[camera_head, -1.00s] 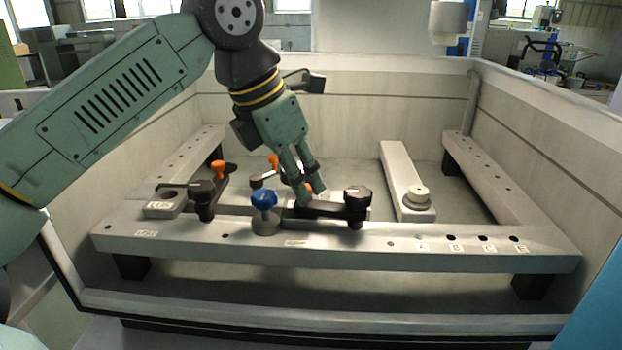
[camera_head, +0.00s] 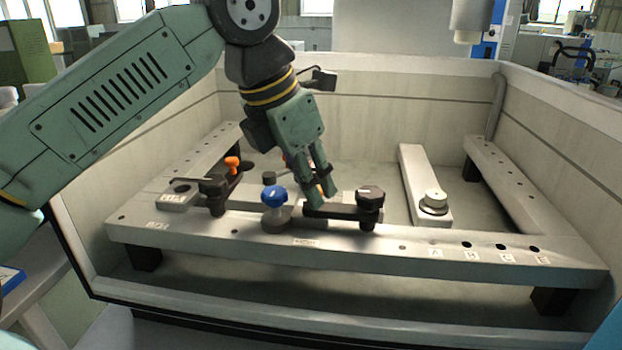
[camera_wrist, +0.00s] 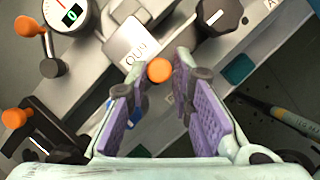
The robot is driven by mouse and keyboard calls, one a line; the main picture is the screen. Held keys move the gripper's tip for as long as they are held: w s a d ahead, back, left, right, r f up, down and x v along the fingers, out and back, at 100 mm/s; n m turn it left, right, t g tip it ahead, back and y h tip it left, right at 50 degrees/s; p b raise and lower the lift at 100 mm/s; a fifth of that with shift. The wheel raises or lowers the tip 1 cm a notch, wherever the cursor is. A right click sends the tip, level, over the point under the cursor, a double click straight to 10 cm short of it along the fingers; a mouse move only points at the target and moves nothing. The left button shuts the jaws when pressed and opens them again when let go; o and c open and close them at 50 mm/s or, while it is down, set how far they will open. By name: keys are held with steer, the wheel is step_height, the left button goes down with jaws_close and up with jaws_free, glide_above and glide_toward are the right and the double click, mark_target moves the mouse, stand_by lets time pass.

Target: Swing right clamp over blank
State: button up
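The right clamp is a black bar with a black star knob (camera_head: 370,197) at its right end, on the front rail. An orange ball handle (camera_wrist: 159,70) belonging to it sits between my fingertips. My gripper (camera_head: 324,198) points down at the bar, left of the star knob. In the wrist view its purple-padded fingers are a ball's width apart at the tips and appear closed on the ball; contact is partly hidden. A second black-knobbed clamp (camera_head: 213,186) with an orange ball stands at left. I cannot clearly make out the blank, as my fingers cover much of that area.
A blue knob (camera_head: 274,196) on a round grey foot stands just left of the right clamp. A dial gauge (camera_wrist: 68,14) shows in the wrist view. High tank walls surround the frame; the right rail is clear.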

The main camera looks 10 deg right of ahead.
steer(key=o, duration=0.4)
steer(key=shift+c, duration=0.2)
steer(key=v, duration=1.2)
